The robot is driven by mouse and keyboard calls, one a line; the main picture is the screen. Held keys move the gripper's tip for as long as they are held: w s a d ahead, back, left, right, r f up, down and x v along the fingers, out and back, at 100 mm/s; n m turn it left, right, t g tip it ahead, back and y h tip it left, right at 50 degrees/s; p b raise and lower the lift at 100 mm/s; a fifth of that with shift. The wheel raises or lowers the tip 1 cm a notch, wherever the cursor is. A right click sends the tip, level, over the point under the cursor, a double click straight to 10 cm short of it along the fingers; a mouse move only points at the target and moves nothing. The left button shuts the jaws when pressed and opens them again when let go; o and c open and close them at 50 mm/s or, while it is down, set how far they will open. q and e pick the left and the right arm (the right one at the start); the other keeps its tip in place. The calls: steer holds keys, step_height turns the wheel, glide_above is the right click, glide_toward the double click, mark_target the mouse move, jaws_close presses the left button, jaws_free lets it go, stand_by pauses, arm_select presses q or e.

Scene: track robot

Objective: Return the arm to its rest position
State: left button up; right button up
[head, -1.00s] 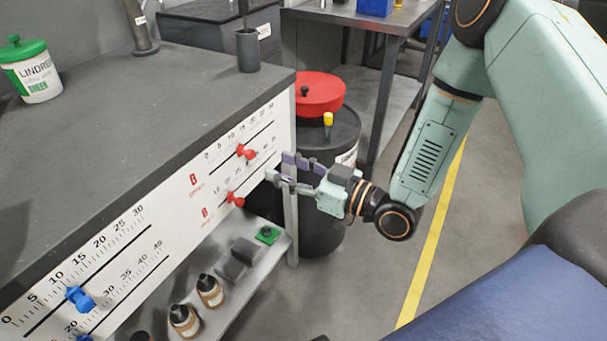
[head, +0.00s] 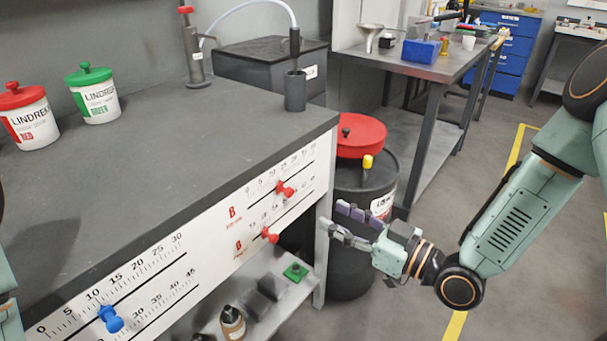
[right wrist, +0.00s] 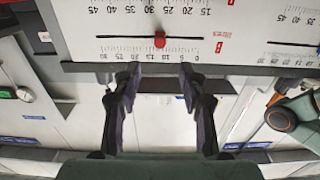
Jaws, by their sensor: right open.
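My right gripper (head: 336,217) is open and empty, just off the right end of the white scale panel (head: 218,250) on the bench front. In the right wrist view its two dark fingers (right wrist: 159,80) are spread with nothing between them, and a red slider knob (right wrist: 160,40) shows beyond the tips, apart from them. In the head view an upper red slider (head: 285,189) and a lower red slider (head: 270,236) sit left of the gripper. A blue slider (head: 110,318) sits farther left. My left gripper is out of view; only bits of that arm show at the left edge.
A dark drum (head: 385,187) with a red lid (head: 362,136) stands close behind the right gripper. A lower shelf (head: 295,293) under the bench holds small items. Red and green pots (head: 95,98) stand on the bench. Open floor with a yellow line lies to the right.

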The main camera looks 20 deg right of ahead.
steer(key=s+d+f+m+g+h, duration=0.1)
steer(key=s+f+m+g+h, duration=0.25)
steer(key=f, duration=0.45)
steer(key=s+f+m+g+h, duration=0.3)
steer(key=s+f+m+g, duration=0.15)
steer(key=f, duration=0.35)
steer(key=s+f+g+h+p, duration=0.3)
steer(key=s+g, duration=0.4)
steer(key=s, duration=1.3)
steer(key=shift+d+f+n, duration=0.15)
steer(key=shift+f+n, duration=0.25)
steer(key=shift+f, duration=0.3)
steer(key=shift+w+r+h, duration=0.1)
steer(key=shift+h, duration=0.15)
